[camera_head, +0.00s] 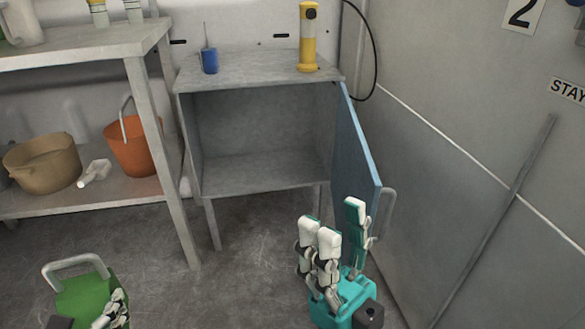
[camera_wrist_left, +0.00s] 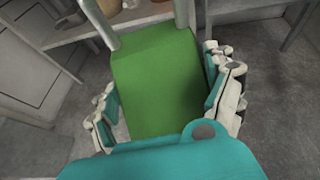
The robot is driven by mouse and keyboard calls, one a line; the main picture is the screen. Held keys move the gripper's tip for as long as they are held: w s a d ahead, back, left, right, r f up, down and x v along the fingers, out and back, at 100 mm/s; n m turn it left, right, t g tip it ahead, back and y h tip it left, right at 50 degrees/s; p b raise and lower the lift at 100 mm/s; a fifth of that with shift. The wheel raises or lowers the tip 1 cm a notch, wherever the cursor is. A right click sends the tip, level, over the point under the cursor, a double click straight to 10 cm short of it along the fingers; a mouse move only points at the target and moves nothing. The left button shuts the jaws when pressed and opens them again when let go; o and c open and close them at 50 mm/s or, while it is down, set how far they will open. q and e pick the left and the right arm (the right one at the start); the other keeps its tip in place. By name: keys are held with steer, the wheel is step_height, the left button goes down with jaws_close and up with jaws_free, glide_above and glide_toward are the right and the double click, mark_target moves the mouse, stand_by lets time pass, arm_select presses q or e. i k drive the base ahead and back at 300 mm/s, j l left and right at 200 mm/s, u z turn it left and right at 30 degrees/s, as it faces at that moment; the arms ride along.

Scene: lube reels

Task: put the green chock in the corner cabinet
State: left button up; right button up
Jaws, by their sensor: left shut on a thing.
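The green chock (camera_head: 82,300), with a grey loop handle, is at the lower left of the head view. My left gripper (camera_head: 112,306) is shut on it, partly cut off by the frame's bottom edge. In the left wrist view the chock (camera_wrist_left: 155,80) fills the space between the left gripper's fingers (camera_wrist_left: 165,95). The grey corner cabinet (camera_head: 258,172) stands on legs at the back, its inside empty. Its blue door (camera_head: 357,150) is swung open on the right. My right gripper (camera_head: 335,228) is open and empty, in front of the door.
A metal shelf unit (camera_head: 85,45) stands left of the cabinet, with a brown pot (camera_head: 42,165) and an orange bucket (camera_head: 133,148) on its lower shelf. A yellow lamp (camera_head: 307,40) and a blue radio (camera_head: 209,60) stand on the cabinet. Floor before the cabinet is clear.

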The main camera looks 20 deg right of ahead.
mark_target(235, 173)
steer(key=i+j+z, duration=0.1)
steer(key=z, duration=0.35)
steer(key=i+j+z, duration=0.15)
steer(key=z, duration=0.25)
steer(key=i+j+z, duration=0.2)
steer(key=z, duration=0.25)
steer(key=i+j+z, duration=0.1)
steer(key=j+z, duration=0.15)
steer(key=z, duration=0.2)
steer(key=i+j+z, duration=0.1)
steer(key=j, duration=0.4)
steer(key=i+j+z, duration=0.1)
steer(key=j, duration=0.45)
steer(key=i+j+z, duration=0.1)
steer(key=j, duration=0.45)
steer(key=i, duration=0.15)
